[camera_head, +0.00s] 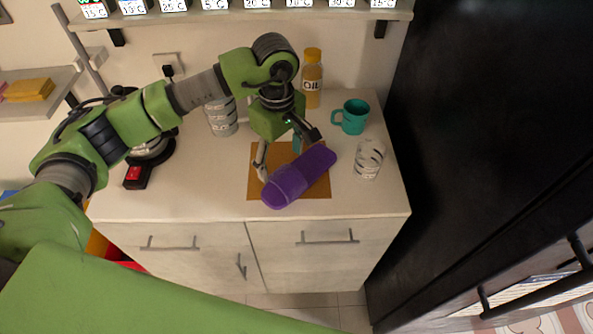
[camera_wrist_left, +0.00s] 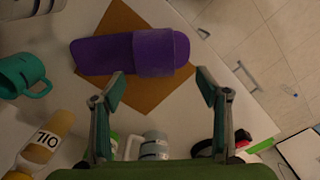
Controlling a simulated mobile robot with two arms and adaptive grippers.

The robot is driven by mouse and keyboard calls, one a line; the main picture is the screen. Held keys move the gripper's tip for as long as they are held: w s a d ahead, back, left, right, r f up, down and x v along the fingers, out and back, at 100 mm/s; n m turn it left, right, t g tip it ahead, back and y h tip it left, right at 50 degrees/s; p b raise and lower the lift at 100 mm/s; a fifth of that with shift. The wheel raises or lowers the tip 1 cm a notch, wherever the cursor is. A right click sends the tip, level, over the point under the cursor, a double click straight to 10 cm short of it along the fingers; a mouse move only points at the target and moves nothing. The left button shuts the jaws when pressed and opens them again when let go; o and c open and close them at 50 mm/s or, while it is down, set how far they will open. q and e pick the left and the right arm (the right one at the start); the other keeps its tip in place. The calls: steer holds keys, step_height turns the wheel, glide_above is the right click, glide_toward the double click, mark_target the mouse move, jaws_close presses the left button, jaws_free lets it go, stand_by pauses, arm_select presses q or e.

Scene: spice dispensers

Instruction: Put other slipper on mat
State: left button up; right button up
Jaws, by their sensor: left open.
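A purple slipper (camera_head: 290,184) lies slantwise over the orange-brown mat (camera_head: 257,184) on the white counter. In the left wrist view the slipper (camera_wrist_left: 104,55) crosses the mat (camera_wrist_left: 147,95), and its toe-less end reaches past the mat's edge. I see only this one slipper. My left gripper (camera_head: 288,152) points down just behind the slipper, fingers spread. In the left wrist view the open fingertips (camera_wrist_left: 160,78) are near the slipper's strap side with nothing between them. I cannot tell whether they touch it. My right gripper is not in view.
A teal mug (camera_head: 354,118) and a striped cup (camera_head: 368,160) stand right of the mat. An oil bottle (camera_head: 312,80) and another striped cup (camera_head: 221,118) stand behind. A spice shelf (camera_head: 240,16) hangs above.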

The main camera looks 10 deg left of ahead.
mark_target(285, 174)
arm_select(q)
step_height(285, 174, down, 2)
steer(key=shift+d+f, duration=0.1)
steer(key=shift+d+f+p, duration=0.1)
steer(key=shift+f+p, duration=0.35)
steer(key=shift+p, duration=0.15)
steer(key=f, duration=0.1)
steer(key=f+p, duration=0.2)
steer(key=shift+w+d+f, duration=0.15)
steer(key=shift+w+f, duration=0.1)
steer(key=shift+f, duration=0.05)
steer(key=shift+w+f, duration=0.1)
steer(key=shift+f, duration=0.4)
steer(key=c, duration=1.4)
